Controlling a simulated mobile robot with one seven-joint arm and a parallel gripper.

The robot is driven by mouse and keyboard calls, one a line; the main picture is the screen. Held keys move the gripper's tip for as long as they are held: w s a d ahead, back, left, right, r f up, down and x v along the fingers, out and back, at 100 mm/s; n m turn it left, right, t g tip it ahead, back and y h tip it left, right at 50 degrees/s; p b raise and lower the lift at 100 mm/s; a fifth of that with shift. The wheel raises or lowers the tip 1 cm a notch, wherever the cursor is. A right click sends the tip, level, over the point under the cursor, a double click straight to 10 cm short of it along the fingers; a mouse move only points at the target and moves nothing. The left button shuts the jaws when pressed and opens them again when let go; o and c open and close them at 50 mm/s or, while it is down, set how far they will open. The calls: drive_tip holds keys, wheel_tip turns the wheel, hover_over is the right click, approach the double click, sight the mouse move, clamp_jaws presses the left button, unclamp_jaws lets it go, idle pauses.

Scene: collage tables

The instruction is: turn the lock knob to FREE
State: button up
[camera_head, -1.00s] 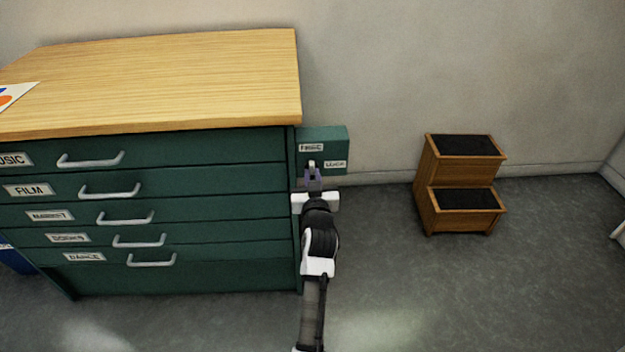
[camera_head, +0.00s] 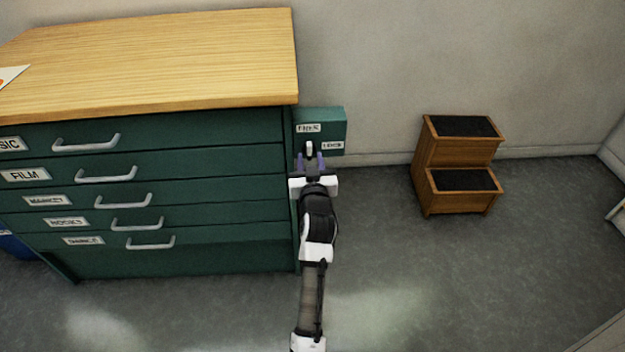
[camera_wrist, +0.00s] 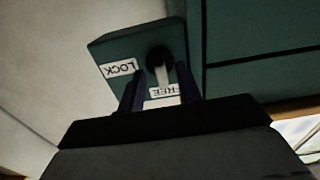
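The lock knob (camera_head: 309,148) is a pale lever on a small green box (camera_head: 335,119) at the cabinet's right side. In the wrist view, which is upside down, the knob (camera_wrist: 162,76) has a dark round base and its lever points to the FREE label (camera_wrist: 163,91). The LOCK label (camera_wrist: 120,67) is off to one side. In the head view the lever stands upright below the FREE label (camera_head: 308,128). My gripper (camera_head: 310,159) is open, its two fingers apart on either side of the lever, with gaps showing.
The green drawer cabinet (camera_head: 200,158) with a wooden top (camera_head: 160,62) stands directly left of my arm. A wooden step stool (camera_head: 460,166) stands on the floor to the right. The wall is behind the box. Floor between my arm and the stool is clear.

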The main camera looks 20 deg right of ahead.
drive_tip(key=b+v, duration=0.1)
drive_tip(key=v, duration=1.1)
drive_tip(key=shift+s, duration=0.25)
drive_tip(key=shift+r, duration=0.1)
